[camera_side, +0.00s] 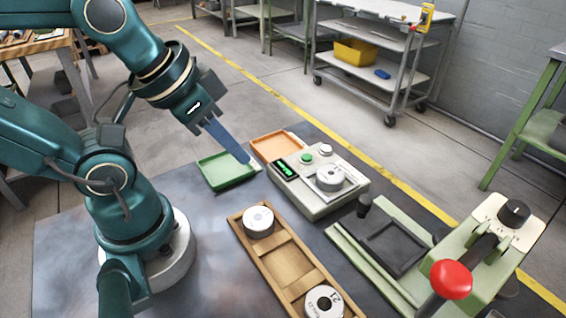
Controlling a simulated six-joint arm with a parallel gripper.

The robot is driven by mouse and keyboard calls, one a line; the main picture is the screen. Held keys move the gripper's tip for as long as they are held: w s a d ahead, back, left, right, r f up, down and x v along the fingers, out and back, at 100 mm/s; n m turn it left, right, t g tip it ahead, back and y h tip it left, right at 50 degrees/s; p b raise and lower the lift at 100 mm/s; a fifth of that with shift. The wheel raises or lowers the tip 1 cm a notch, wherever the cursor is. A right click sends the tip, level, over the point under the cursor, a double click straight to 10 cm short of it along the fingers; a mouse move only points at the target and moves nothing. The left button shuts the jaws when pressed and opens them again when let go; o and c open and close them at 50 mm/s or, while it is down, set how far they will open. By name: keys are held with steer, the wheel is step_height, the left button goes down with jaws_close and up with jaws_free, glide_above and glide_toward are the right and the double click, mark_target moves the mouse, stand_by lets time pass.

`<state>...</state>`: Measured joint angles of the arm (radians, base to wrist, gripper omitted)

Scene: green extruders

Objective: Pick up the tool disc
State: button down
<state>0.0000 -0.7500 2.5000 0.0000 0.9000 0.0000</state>
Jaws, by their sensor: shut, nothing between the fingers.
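Three pale round discs are in view, and I cannot tell which one is the tool disc. One white disc (258,220) sits at the far end of a wooden tray (268,256). A second disc (323,302), with a dark centre and printed marks, sits at the tray's near end, partly cut off by the frame. A third round piece (331,178) rests on top of the beige device. My gripper (251,164) is shut and empty, its fingers pointing down and right between the green and orange trays, apart from every disc.
A green tray (226,171) and an orange tray (275,146) lie near the fingertips. The beige device (312,203) has a green display and buttons. A green press (487,252) with a red knob (451,279) stands at right.

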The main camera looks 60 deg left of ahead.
jaws_free()
steer(key=w+r+n, duration=0.1)
steer(key=w+r, duration=0.4)
steer(key=n+g, duration=0.1)
steer(key=g, duration=0.5)
glide_above(331, 173)
step_height(331, 173, down, 11)
steer(key=shift+f, duration=2.8)
